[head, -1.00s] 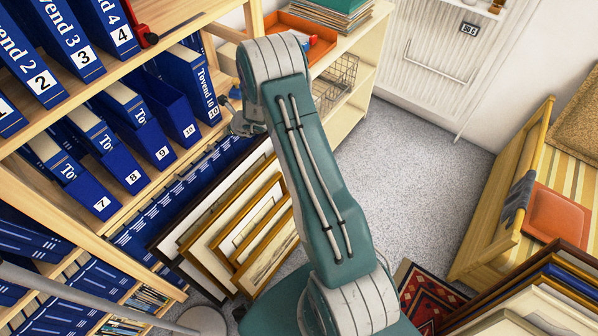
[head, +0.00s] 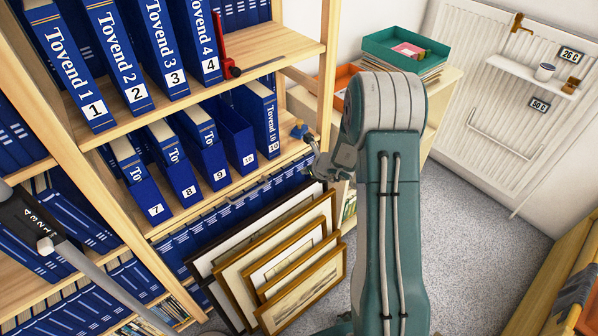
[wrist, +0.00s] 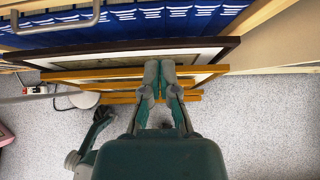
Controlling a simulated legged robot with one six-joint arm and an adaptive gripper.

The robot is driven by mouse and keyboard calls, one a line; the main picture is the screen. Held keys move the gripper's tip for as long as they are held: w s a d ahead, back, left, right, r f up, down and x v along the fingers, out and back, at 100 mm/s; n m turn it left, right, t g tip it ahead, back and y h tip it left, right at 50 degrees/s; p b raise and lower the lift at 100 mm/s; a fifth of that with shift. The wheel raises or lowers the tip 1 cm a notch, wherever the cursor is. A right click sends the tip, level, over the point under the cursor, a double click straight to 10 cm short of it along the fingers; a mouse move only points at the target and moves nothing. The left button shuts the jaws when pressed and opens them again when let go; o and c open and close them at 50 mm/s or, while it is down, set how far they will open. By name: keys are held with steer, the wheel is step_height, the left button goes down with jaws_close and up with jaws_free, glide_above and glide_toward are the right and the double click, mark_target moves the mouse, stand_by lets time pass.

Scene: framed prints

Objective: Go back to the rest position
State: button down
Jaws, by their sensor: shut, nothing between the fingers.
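My gripper (wrist: 165,68) shows in the wrist view with its two fingers together and nothing between them. It points toward the leaning framed prints (wrist: 125,74), with the fingertips overlapping the frames in the picture; I cannot tell whether they touch. In the head view my arm rises at the right of centre and bends away toward the shelf. Its grey wrist part shows left of the elbow, but the fingertips are not clear there. The framed prints (head: 290,265) lean in a stack against the lower shelf.
A wooden shelf (head: 270,45) with blue binders (head: 130,55) stands on the left. A small blue and yellow thing (head: 299,130) is by its edge. A low cabinet with a green tray (head: 405,50) and a radiator (head: 490,95) are behind. Grey floor (head: 460,240) is open at right.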

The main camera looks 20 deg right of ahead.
steer(key=s+a+r+n+g+y, duration=0.1)
steer(key=s+a+r+n, duration=0.35)
steer(key=r, duration=0.25)
steer(key=s+a+r+n+y, duration=0.1)
steer(key=s+a+r+n, duration=0.2)
steer(key=a+r+n, duration=0.3)
steer(key=s+a+r+n+g+y, duration=0.1)
steer(key=s+a+r+n, duration=0.2)
steer(key=r+n, duration=0.4)
steer(key=s+r+n+h, duration=0.3)
steer(key=s+n, duration=0.4)
steer(key=s, duration=0.4)
steer(key=s+d+r+n+g+h, duration=0.1)
steer(key=s+r+n+h, duration=0.2)
steer(key=s, duration=0.9)
step_height(320, 180, up, 3)
steer(key=n, duration=0.5)
